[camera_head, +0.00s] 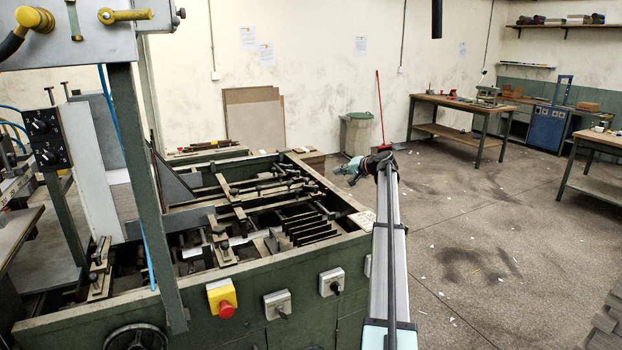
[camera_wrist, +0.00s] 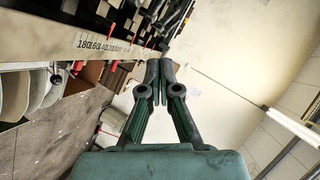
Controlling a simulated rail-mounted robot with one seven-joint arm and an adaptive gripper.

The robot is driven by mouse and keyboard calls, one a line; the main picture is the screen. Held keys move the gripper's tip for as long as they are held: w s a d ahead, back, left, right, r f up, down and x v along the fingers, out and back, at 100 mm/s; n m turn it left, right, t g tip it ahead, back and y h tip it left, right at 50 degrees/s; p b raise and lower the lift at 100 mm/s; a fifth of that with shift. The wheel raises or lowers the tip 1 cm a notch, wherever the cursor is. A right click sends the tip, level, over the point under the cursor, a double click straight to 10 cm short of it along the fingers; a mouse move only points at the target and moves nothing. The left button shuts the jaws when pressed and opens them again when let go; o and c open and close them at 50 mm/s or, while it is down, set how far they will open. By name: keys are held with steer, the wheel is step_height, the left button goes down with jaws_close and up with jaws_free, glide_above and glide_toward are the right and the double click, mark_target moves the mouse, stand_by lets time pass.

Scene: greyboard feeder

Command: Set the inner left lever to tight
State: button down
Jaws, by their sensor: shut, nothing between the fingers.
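The greyboard feeder (camera_head: 250,285) is a green frame with an open bed of dark bars, rods and small levers. Several lever-like parts (camera_head: 215,238) sit in the bed, and I cannot tell which is the inner left lever or how it is set. My gripper (camera_head: 340,171) is over the feeder's far right edge in the head view, small and partly hidden by my wrist. In the wrist view my gripper (camera_wrist: 158,66) has its fingers together with nothing between them, apart from any lever. A pale rail with a printed number scale (camera_wrist: 95,45) lies left of the fingertips.
A red emergency button (camera_head: 227,309) and switch boxes (camera_head: 277,304) are on the feeder's front. A green post (camera_head: 145,200) stands at the left. A bin (camera_head: 357,133) and a red-handled tool (camera_head: 380,105) are behind. The floor (camera_head: 480,230) at right is mostly clear.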

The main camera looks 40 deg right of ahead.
mark_target(306, 182)
steer(key=shift+s, duration=0.1)
steer(key=s+a+p+x, duration=0.1)
steer(key=p+x, duration=0.3)
steer(key=x, duration=0.9)
steer(key=shift+a+f, duration=0.4)
steer(key=shift+a, duration=0.4)
steer(key=shift+s+d, duration=0.1)
steer(key=shift+s, duration=0.05)
steer(key=shift+m, duration=0.3)
